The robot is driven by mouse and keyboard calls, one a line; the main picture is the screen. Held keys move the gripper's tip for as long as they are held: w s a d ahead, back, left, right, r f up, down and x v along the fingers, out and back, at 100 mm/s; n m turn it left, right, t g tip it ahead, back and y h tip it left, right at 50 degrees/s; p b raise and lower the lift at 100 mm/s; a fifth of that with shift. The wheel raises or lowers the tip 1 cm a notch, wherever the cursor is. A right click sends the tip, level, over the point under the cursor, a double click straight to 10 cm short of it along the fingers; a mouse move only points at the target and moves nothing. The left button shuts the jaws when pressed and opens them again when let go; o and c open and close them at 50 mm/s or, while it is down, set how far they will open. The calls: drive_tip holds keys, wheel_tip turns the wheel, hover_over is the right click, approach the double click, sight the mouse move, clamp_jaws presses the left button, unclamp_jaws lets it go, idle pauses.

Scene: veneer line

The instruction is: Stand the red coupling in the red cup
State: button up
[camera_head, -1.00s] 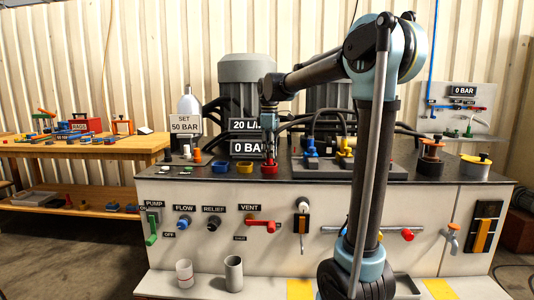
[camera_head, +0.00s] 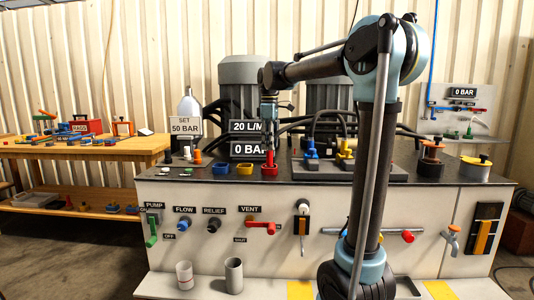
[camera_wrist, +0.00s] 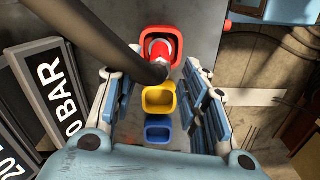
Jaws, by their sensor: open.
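The red coupling (camera_head: 270,157) stands roughly upright in the red cup (camera_head: 269,170) on the bench top. The wrist view also shows the coupling (camera_wrist: 161,51), with a pale band, inside the red cup (camera_wrist: 176,37). A thick dark hose (camera_wrist: 115,40) reaches it from the upper left and hides part of the coupling and cup. Whether the hose joins the coupling is unclear. My gripper (camera_head: 269,124) is above the coupling and apart from it. In the wrist view its fingers are spread wide with nothing held between them.
A yellow cup (camera_head: 245,168) and a blue cup (camera_head: 221,168) stand in line left of the red cup. Pressure and flow signs (camera_head: 248,149) and dark hoses stand close behind. A grey plate with blue and yellow fittings (camera_head: 345,163) lies to the right.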

wheel_tip(320, 180, up, 8)
drive_tip(key=s+d+f+m, duration=0.4)
drive_tip(key=s+d+f, duration=0.2)
drive_tip(key=s+d, duration=0.2)
drive_tip(key=s+d+f+m, duration=0.3)
drive_tip(key=s+d+f, duration=0.1)
drive_tip(key=s+f, duration=0.4)
drive_tip(key=s+d+f+m+t, duration=0.1)
drive_tip(key=s+d+f+m, duration=0.3)
drive_tip(key=s+f, duration=0.3)
drive_tip(key=s+d+f+m+t, duration=0.1)
drive_tip(key=s+d+f+m, duration=0.3)
drive_tip(key=s+f, duration=0.4)
wheel_tip(320, 180, down, 8)
drive_tip(key=shift+s+d+r, duration=0.15)
drive_tip(key=shift+s, duration=0.2)
drive_tip(key=shift+w+f, duration=0.2)
drive_tip(key=shift+w, duration=0.2)
